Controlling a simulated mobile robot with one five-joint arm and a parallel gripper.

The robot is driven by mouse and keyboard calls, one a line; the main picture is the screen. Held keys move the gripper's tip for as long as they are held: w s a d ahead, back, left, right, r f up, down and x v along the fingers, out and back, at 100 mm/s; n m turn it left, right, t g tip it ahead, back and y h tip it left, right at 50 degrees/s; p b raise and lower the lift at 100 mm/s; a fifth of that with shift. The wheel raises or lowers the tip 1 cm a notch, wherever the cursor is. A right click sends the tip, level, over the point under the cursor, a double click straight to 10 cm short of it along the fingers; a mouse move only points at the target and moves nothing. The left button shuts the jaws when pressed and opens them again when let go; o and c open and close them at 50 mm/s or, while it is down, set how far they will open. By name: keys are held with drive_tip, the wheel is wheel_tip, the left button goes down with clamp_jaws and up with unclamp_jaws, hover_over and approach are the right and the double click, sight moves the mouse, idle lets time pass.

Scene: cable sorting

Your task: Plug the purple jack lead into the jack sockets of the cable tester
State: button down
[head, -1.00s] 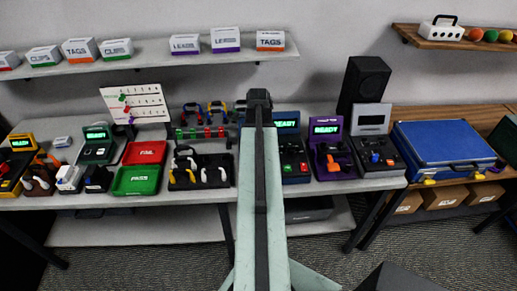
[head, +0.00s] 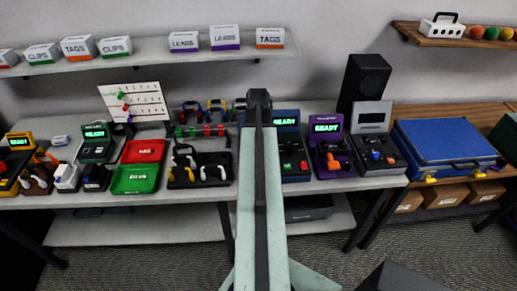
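Several testers with lit green READY screens stand along the table. A purple one (head: 325,129) is right of my arm, with an orange part on its front, and a blue one (head: 286,125) is partly hidden by my arm. I cannot tell which is the task's cable tester, and its jack sockets are too small to make out.
A black tray (head: 202,156) with white and yellow plugs lies left of my arm. Green and red trays (head: 134,180) are further left. A grey device (head: 371,118), a black speaker (head: 363,85) and a blue case (head: 440,140) stand right. A shelf with boxes hangs above.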

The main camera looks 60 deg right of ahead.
drive_tip(key=shift+f, duration=0.4)
idle(0.3)
drive_tip(key=c, duration=0.7)
unclamp_jaws()
drive_tip(key=shift+r, duration=0.1)
wheel_tip(320, 180, up, 8)
drive_tip(key=p, duration=0.7)
drive_tip(key=shift+s+p, duration=0.1)
drive_tip(key=shift+p, duration=0.25)
